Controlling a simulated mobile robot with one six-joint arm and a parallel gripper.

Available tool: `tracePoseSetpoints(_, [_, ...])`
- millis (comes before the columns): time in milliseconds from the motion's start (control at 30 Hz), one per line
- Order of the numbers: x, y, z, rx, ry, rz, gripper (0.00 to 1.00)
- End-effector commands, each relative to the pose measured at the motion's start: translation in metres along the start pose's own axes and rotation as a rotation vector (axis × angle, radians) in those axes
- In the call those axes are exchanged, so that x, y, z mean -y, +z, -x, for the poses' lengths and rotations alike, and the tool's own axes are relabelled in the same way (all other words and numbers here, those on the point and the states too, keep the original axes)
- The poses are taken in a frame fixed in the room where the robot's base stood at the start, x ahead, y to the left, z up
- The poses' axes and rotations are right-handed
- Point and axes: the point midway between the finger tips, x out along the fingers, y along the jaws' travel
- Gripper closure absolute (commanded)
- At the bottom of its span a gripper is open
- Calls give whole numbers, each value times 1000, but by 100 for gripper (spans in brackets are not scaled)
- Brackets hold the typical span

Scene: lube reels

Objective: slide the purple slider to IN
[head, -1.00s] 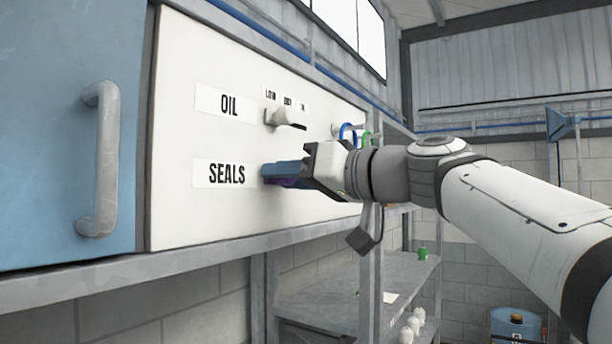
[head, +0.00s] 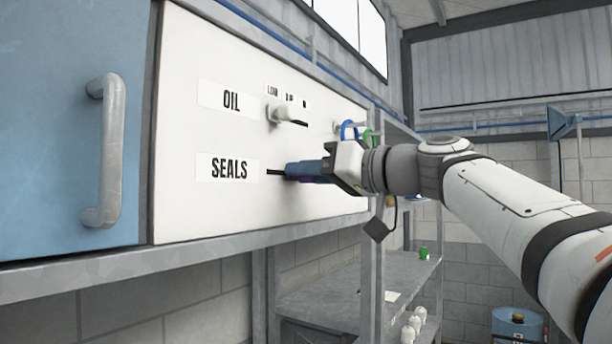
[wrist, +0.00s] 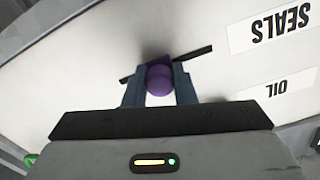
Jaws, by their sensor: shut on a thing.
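The purple slider (wrist: 159,80) sits in a dark horizontal slot on the white panel (head: 200,205), in the row labelled SEALS (head: 229,169). My gripper (wrist: 160,92) is shut on it, one blue-grey finger on each side of the purple knob in the wrist view. In the head view my gripper (head: 292,172) hides most of the slider, with only a bit of purple showing under the fingers. A stretch of empty slot shows to the left of the fingers. Any position marks for this row are hidden or not readable.
A white slider knob (head: 286,113) in the OIL row (head: 232,100) sits just above my gripper. A blue door with a grey handle (head: 104,150) is at the left. Shelves (head: 340,290) stand below.

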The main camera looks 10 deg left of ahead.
Motion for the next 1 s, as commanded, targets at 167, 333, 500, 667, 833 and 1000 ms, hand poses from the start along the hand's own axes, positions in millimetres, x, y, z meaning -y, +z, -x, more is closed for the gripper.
tracePoseSetpoints(167, [-34, -12, 0, -2, 4, 0, 100])
tracePoseSetpoints(333, [-43, -14, 1, -2, 2, 1, 100])
tracePoseSetpoints(500, [-44, -15, 1, -3, 2, 1, 100])
tracePoseSetpoints(667, [-44, -15, 1, -4, 4, 0, 71])
tracePoseSetpoints(833, [-44, -15, 1, -3, 3, 0, 57])
tracePoseSetpoints(1000, [-44, -14, 1, -2, 2, 0, 54])
